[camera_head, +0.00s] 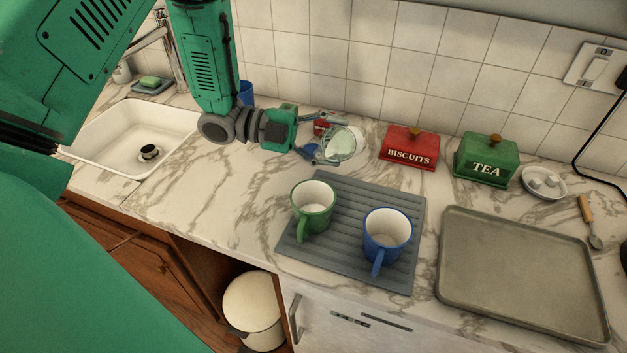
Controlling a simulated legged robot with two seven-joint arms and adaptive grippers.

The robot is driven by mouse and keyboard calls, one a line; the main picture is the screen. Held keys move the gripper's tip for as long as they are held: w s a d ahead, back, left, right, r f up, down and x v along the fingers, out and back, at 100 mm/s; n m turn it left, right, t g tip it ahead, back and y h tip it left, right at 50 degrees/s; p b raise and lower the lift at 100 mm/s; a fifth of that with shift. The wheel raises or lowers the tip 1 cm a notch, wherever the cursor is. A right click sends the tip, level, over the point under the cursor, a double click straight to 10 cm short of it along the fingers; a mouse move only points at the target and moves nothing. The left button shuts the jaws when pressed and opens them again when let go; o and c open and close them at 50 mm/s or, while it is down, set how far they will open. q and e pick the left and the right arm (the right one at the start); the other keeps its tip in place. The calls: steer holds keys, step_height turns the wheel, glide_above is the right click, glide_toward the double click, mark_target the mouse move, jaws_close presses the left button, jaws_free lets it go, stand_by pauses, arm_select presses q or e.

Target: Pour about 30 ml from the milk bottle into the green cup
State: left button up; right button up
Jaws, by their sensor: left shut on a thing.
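The green cup (313,203) stands upright on the left part of a grey ridged mat (344,188), its handle toward me and its white inside showing. My left gripper (323,155) is shut on a pale, whitish glass milk bottle (346,144), behind and slightly right of the green cup. The fingers and wrist hide part of the bottle. I cannot tell how far it is tilted or how full it is. No stream of milk shows. My right gripper is out of view.
A blue cup (387,234) stands on the mat, right of the green cup. A red biscuits box (408,149) and a green tea box (486,159) stand by the wall. A grey tray (520,270) lies at the right. A sink (120,130) is at the left. Bare counter lies left of the mat.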

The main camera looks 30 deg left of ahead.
arm_select(q)
steer(key=shift+s+r+n+p, duration=0.15)
steer(key=shift+r+n+p, duration=0.15)
steer(key=shift+p, duration=0.3)
stand_by(1.5)
steer(key=shift+r+p, duration=0.1)
steer(key=shift+p, duration=0.3)
steer(key=n+p, duration=0.1)
steer(key=p, duration=0.1)
steer(key=s+r+n+g+p, duration=0.1)
steer(key=p, duration=0.2)
steer(key=shift+s+g+y, duration=0.15)
steer(key=shift+g+y, duration=0.15)
steer(key=shift+y, duration=0.1)
steer(key=n+g+p, duration=0.1)
steer(key=f+n+p, duration=0.1)
steer(key=n+p, duration=0.1)
steer(key=shift+w+f+g, duration=0.25)
steer(key=shift+w+g, duration=0.1)
steer(key=shift+g, duration=0.05)
steer(key=shift+f+n+g+y+p, duration=0.15)
steer(key=shift+n+g+y+p, duration=0.25)
steer(key=shift+n+p, duration=0.4)
steer(key=shift+s+r+n+g+p, duration=0.1)
steer(key=shift+r+n+g+p, duration=0.25)
steer(key=shift+p, duration=0.4)
steer(key=shift+r+n+g+p, duration=0.15)
steer(key=shift+n+g+p, duration=0.1)
steer(key=shift+n+p, duration=0.1)
